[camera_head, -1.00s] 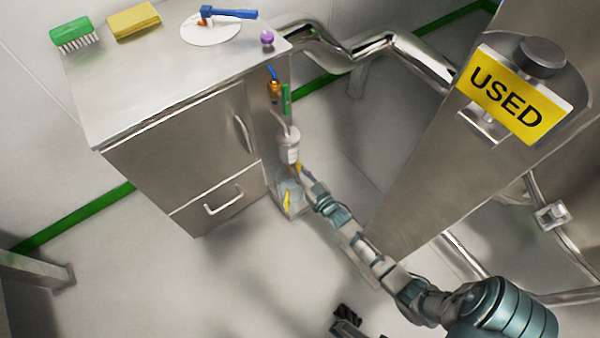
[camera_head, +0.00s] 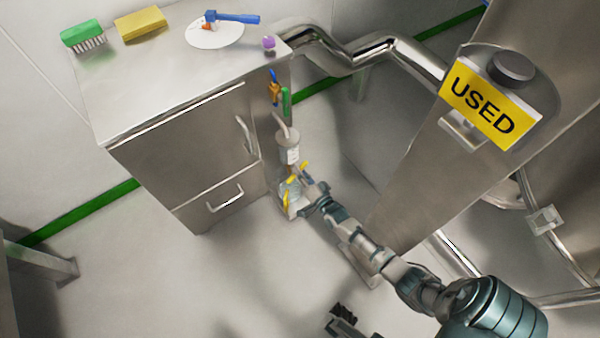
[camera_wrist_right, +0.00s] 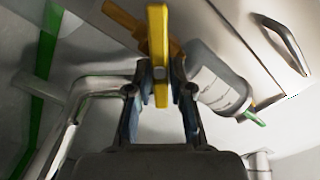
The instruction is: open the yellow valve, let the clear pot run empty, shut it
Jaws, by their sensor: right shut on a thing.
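My right gripper (camera_head: 301,178) reaches the fittings at the right side of a steel cabinet. In the right wrist view its fingers (camera_wrist_right: 160,88) are shut on a yellow lever (camera_wrist_right: 158,42), the yellow valve's handle, which stands upright in that picture. A pot with a pale label (camera_wrist_right: 218,88) lies just right of the fingers; it also shows in the head view (camera_head: 288,146), above the gripper. Its liquid level cannot be made out. A pale, see-through container (camera_head: 296,204) with a yellow piece stands below, partly hidden by the gripper.
The cabinet top (camera_head: 165,90) holds a green brush (camera_head: 82,35), a yellow sponge (camera_head: 141,23) and a blue-handled tool (camera_head: 236,18) on a white disc. A bent steel pipe (camera_head: 390,50) runs behind. A steel vessel with a USED sign (camera_head: 490,110) stands right.

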